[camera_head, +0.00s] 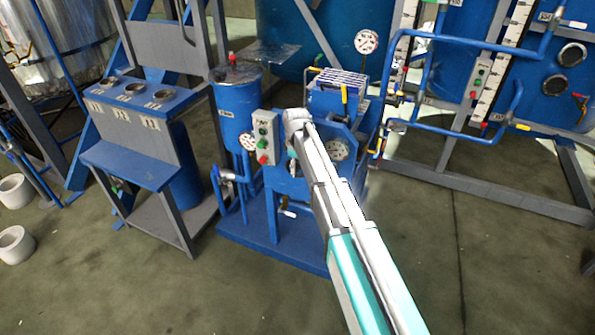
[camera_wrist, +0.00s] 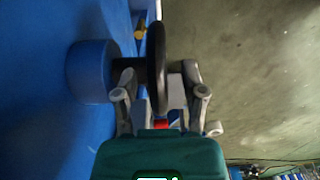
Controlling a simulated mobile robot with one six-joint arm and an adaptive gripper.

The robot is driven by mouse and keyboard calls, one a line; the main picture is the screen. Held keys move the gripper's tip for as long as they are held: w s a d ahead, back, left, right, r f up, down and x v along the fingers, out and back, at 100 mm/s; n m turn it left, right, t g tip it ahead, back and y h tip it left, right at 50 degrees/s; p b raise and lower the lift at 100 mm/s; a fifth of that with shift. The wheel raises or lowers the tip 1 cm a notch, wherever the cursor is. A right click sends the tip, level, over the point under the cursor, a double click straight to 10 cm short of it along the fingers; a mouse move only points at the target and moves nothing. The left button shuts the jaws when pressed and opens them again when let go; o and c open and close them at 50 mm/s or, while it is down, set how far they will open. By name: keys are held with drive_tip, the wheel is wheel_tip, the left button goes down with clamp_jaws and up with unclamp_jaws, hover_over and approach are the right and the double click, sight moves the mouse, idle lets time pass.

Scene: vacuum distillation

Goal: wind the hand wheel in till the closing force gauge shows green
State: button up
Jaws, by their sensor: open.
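In the wrist view the hand wheel (camera_wrist: 157,62) shows edge-on as a dark rim, standing between the two fingers of my gripper (camera_wrist: 155,75). The fingers are open, one on each side of the rim. I cannot tell whether either pad touches it. A blue cylindrical part (camera_wrist: 91,72) lies left of the wheel. In the head view my arm covers the wheel and most of my gripper.
A grey box with green and red buttons (camera_head: 264,138) stands left of my arm. Another small gauge (camera_head: 248,141) is on the blue vessel (camera_head: 237,100). A blue stand (camera_head: 140,110) is farther left. Blue pipes (camera_head: 470,130) run at the right. The floor in front is clear.

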drive_tip(key=shift+f, duration=0.25)
drive_tip(key=shift+c, duration=0.2)
clamp_jaws()
